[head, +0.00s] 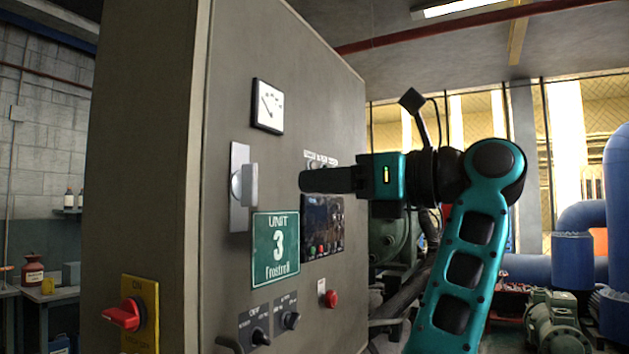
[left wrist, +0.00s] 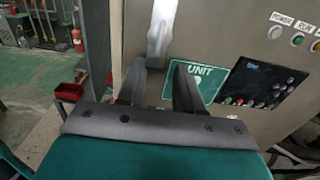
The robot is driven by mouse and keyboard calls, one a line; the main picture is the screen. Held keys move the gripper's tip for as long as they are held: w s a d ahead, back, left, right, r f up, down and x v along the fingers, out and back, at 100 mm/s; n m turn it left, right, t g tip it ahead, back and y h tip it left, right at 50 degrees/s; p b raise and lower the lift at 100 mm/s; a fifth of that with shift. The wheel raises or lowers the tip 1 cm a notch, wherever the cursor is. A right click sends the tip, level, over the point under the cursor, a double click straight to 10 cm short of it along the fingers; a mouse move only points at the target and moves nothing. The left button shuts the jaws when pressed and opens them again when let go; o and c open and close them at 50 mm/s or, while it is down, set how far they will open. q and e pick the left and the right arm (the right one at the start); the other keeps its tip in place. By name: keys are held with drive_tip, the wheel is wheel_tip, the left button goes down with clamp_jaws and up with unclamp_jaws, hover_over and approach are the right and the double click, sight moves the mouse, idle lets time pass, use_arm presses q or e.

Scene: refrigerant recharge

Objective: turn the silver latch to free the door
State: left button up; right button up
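The silver latch (head: 249,185) is a knob handle on an upright silver plate, on the grey cabinet door (head: 330,95). Its handle stands upright, and the door looks closed. In the left wrist view the latch (left wrist: 162,28) is ahead of the fingers, at the top. My left gripper (head: 303,181) points at the door, to the right of the latch with a visible gap between them. Its two dark fingers (left wrist: 158,70) are spread with nothing between them. In the head view the fingers overlap, so their spacing is hidden there. My right gripper is in neither view.
A red switch (head: 125,314) is on the cabinet's left side. Blue pipes (head: 573,262) stand behind.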

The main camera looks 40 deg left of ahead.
sight(256, 185)
use_arm(q)
drive_tip(key=a, duration=0.6)
drive_tip(key=s+a, duration=0.1)
drive_tip(key=a, duration=0.3)
drive_tip(key=shift+s, duration=0.1)
drive_tip(key=shift+d, duration=0.2)
clamp_jaws()
drive_tip(key=n, duration=0.3)
drive_tip(key=shift+n, duration=0.8)
drive_tip(key=shift+b, duration=0.3)
drive_tip(key=n, duration=0.4)
drive_tip(key=shift+n, duration=0.3)
